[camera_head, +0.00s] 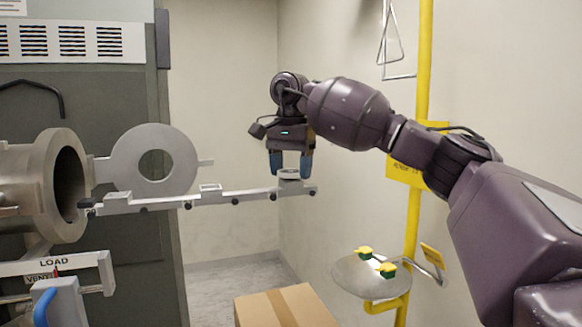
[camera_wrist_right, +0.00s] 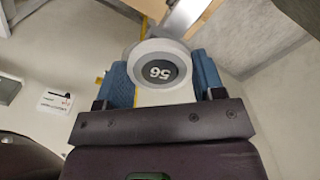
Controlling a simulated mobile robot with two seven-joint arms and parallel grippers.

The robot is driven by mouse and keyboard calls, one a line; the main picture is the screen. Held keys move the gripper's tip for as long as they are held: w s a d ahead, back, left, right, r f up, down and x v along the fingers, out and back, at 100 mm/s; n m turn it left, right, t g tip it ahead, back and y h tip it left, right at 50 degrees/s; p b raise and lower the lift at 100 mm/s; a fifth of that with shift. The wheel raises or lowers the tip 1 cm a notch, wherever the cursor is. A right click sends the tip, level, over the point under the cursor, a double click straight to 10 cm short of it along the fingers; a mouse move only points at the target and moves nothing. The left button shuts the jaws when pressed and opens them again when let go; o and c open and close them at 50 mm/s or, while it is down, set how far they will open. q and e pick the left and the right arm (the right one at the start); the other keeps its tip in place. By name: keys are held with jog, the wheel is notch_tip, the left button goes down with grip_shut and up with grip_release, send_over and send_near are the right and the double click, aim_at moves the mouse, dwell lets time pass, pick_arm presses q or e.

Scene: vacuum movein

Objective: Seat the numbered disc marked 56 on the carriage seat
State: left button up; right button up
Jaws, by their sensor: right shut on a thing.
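The disc marked 56 (camera_wrist_right: 158,72) is round, with a pale rim and a dark centre bearing white digits. It lies between the blue fingertips of my right gripper (camera_wrist_right: 164,78), which is shut on it. In the head view the right gripper (camera_head: 290,164) points down over the right end of the carriage rail (camera_head: 240,193). The carriage seat (camera_head: 292,187) at that end is directly below the fingertips. The disc is at or just above the seat; I cannot tell whether they touch. My left gripper is not in view.
The rail runs left to a round metal port (camera_head: 62,180) with a ring-shaped door (camera_head: 180,145) standing open behind it. A yellow pole (camera_head: 412,215) and a round tray (camera_head: 350,280) with green-and-yellow pieces stand right. A cardboard box (camera_head: 262,308) is below.

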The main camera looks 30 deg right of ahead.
jog(key=shift+a+f, duration=0.15)
jog(key=shift+f, duration=0.85)
dwell(0.3)
jog(key=o, duration=1)
jog(key=shift+o, duration=0.2)
jog(key=shift+r, duration=0.15)
jog(key=shift+r, duration=0.1)
notch_tip(320, 180, up, 10)
jog(key=shift+r, duration=0.25)
